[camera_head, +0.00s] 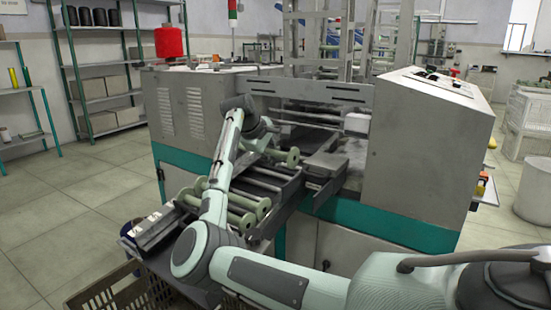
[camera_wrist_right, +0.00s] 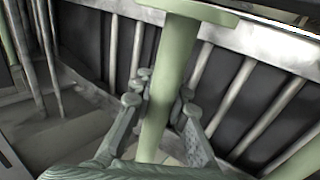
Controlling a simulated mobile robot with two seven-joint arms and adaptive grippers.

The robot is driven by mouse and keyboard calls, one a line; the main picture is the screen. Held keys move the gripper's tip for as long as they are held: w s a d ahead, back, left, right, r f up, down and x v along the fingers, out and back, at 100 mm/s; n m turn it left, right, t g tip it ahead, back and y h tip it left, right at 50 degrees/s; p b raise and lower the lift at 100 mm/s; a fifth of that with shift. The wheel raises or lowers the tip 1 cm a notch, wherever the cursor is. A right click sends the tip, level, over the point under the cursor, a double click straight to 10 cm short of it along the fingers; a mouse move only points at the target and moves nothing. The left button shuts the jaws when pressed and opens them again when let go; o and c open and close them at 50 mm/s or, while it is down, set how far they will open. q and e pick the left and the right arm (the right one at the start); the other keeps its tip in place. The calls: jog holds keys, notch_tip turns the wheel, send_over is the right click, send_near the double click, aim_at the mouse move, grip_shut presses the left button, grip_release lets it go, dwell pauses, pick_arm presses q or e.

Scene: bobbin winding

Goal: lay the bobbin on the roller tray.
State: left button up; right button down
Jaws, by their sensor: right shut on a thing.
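My right gripper (camera_wrist_right: 162,98) is shut on the pale green bobbin (camera_wrist_right: 172,70), its fingers on either side of the bobbin's core. In the head view the bobbin (camera_head: 292,156) shows beyond my forearm, lying crosswise above the far part of the roller tray (camera_head: 262,181). My arm and wrist partly hide the gripper there. The tray's metal rollers (camera_wrist_right: 233,92) run beneath the bobbin in the right wrist view. I cannot tell whether the bobbin touches the rollers. My left gripper is not in view.
Other green bobbins (camera_head: 247,208) lie on the near part of the tray, partly behind my arm. The grey machine housing (camera_head: 425,150) stands close on the right, with its opening behind the tray. A crate (camera_head: 118,300) sits low at the front left.

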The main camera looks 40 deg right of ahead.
jog(key=shift+w+d+f+p, duration=0.15)
jog(key=shift+d+f, duration=0.1)
jog(key=shift+f, duration=0.8)
jog(key=shift+s+d+f+p, duration=0.1)
jog(key=shift+d+f+p, duration=0.1)
jog(key=shift+f, duration=0.85)
grip_release()
dwell(0.8)
